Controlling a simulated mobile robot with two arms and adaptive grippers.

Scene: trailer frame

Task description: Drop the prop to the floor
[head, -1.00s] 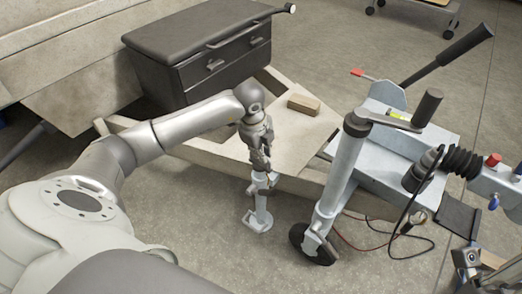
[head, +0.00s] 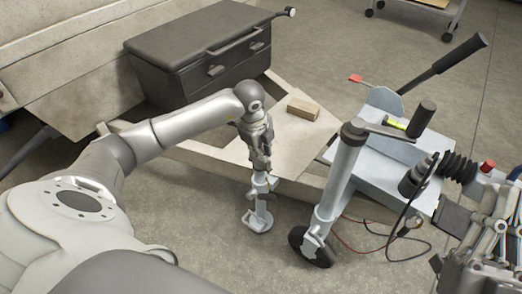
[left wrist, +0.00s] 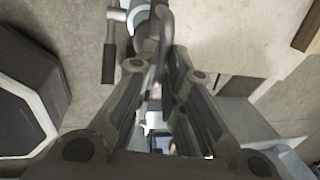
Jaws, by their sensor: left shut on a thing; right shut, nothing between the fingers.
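The prop (head: 259,207) is a short light-grey metal leg with a flat foot plate, hanging at the front of the trailer frame (head: 215,160). My left gripper (head: 261,166) is shut on its upper part from above. I cannot tell whether the foot touches the floor. In the left wrist view the fingers (left wrist: 158,72) close in around a metal part whose outline is partly hidden by them. My right gripper (head: 488,245) is at the lower right edge, shut and empty, apart from the prop.
The jockey wheel post (head: 343,180) stands close to the right of the prop, with a black wheel (head: 312,247) and cables (head: 390,250) by it. A wooden block (head: 303,108) lies on the frame. A dark toolbox (head: 205,55) sits behind. The floor in front is clear.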

